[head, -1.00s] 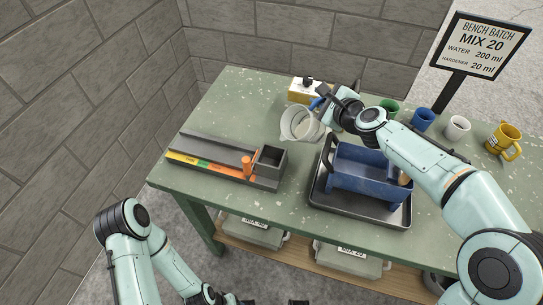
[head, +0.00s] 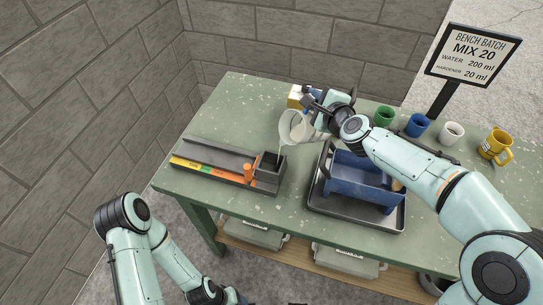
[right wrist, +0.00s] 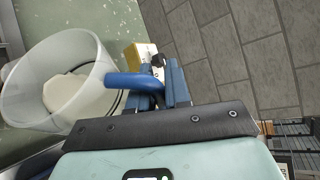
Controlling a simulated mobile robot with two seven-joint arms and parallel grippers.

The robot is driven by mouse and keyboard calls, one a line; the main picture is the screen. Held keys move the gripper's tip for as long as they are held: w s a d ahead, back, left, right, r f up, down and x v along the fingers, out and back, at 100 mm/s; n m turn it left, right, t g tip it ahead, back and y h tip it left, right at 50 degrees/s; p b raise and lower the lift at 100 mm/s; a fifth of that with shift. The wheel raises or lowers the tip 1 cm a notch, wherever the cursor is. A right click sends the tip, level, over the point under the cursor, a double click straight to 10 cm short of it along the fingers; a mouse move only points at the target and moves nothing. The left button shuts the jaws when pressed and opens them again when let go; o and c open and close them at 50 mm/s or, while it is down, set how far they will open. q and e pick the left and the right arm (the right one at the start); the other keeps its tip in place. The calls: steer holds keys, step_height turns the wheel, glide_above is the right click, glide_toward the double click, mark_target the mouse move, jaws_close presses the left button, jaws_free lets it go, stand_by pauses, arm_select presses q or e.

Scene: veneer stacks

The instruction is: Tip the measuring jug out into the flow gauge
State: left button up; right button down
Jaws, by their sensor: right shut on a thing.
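The measuring jug (head: 292,127) is translucent white and tilted, its mouth to the left, above and just behind the flow gauge's box. My right gripper (head: 318,106) is shut on its blue handle; the handle (right wrist: 132,82) shows between the fingers (right wrist: 162,84) in the right wrist view. Pale contents (right wrist: 66,92) show inside the jug. The flow gauge (head: 213,158) is a long grey trough with a yellow, green and orange strip, an orange post (head: 248,171) and a dark open box (head: 268,168) at its right end. My left gripper (head: 232,296) is low at the bottom edge, mostly cut off.
A blue carrier (head: 358,180) stands in a black tray (head: 350,217) right of the gauge. Green (head: 384,117), blue (head: 417,125), white (head: 451,133) and yellow (head: 495,143) mugs line the right back. A yellow-and-white box (head: 296,97) is behind the jug. The bench's left back is clear.

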steer(key=shift+a+r+p, duration=0.2)
steer(key=shift+r+p, duration=0.1)
steer(key=shift+r, duration=0.35)
steer(key=shift+a+r, duration=0.15)
steer(key=shift+r, duration=0.05)
steer(key=shift+r+p, duration=0.7)
steer(key=shift+p, duration=0.1)
steer(key=shift+s+a+f+n, duration=0.15)
steer(key=shift+f+n, duration=0.15)
steer(key=shift+f, duration=0.15)
steer(key=shift+s+a+r, duration=0.2)
steer(key=shift+a+r, duration=0.05)
steer(key=shift+f, duration=0.1)
steer(key=shift+w, duration=0.15)
steer(key=shift+n+t+h, duration=0.3)
steer(key=shift+s+a, duration=0.3)
steer(key=shift+a, duration=0.05)
steer(key=shift+d+p, duration=0.15)
steer(key=shift+p, duration=0.15)
steer(key=shift+s+a+n, duration=0.2)
steer(key=shift+a+n, duration=0.1)
steer(key=shift+a, duration=0.2)
arm_select(q)
steer(key=w+r, duration=0.1)
steer(key=r, duration=0.1)
steer(key=w+r, duration=0.1)
steer(key=r, duration=0.1)
steer(key=shift+w, duration=0.2)
